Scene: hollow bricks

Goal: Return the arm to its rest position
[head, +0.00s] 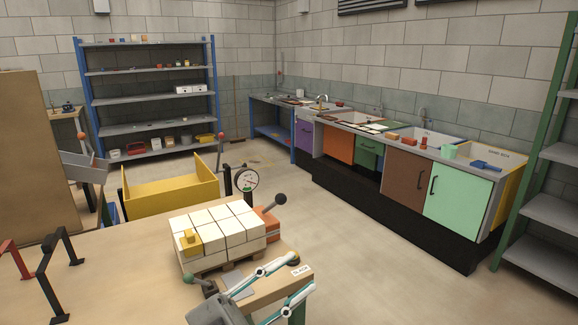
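My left gripper (302,273) is at the bottom centre of the head view, with a grey body and two white and teal fingers. The fingers are spread apart, and I see nothing held between them. It is in front of the table's near right corner, below and right of a stack of white bricks (230,213) on a small pallet. A yellow piece (188,238) sits on the stack's left front part. My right gripper is not in view.
The wooden table (120,270) carries black and red frames (62,268) at left. A yellow bin (170,195) and round dial (246,180) stand behind. Sink counters (405,190) and shelves (150,98) line the walls. The middle floor is clear.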

